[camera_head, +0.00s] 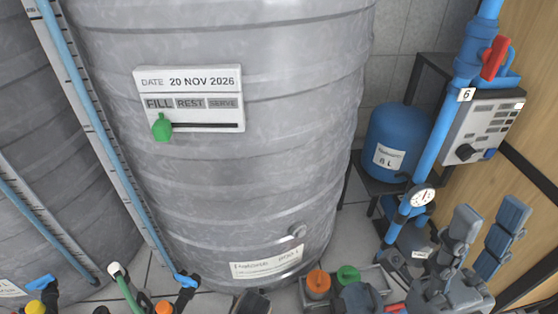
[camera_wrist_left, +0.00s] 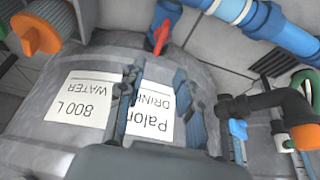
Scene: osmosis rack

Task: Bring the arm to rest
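My right gripper (camera_head: 490,212) is at the lower right of the head view. Its two grey fingers point up and stand well apart, with nothing between them. It is in front of the blue pipe and wooden wall. In the left wrist view my left gripper (camera_wrist_left: 155,82) shows two dark fingers with a gap between them. They appear in front of a grey tank (camera_wrist_left: 60,135) with white labels (camera_wrist_left: 82,108), and I see nothing held. Whether the fingers touch the tank cannot be told. I cannot make out the left gripper clearly in the head view.
A large grey tank (camera_head: 250,180) with a date board (camera_head: 190,98) and green slider (camera_head: 162,128) fills the middle. At the right are a blue vessel (camera_head: 398,135), a blue pipe (camera_head: 437,130) with a red valve handle (camera_head: 494,57), a gauge (camera_head: 423,196) and a control box (camera_head: 482,125).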

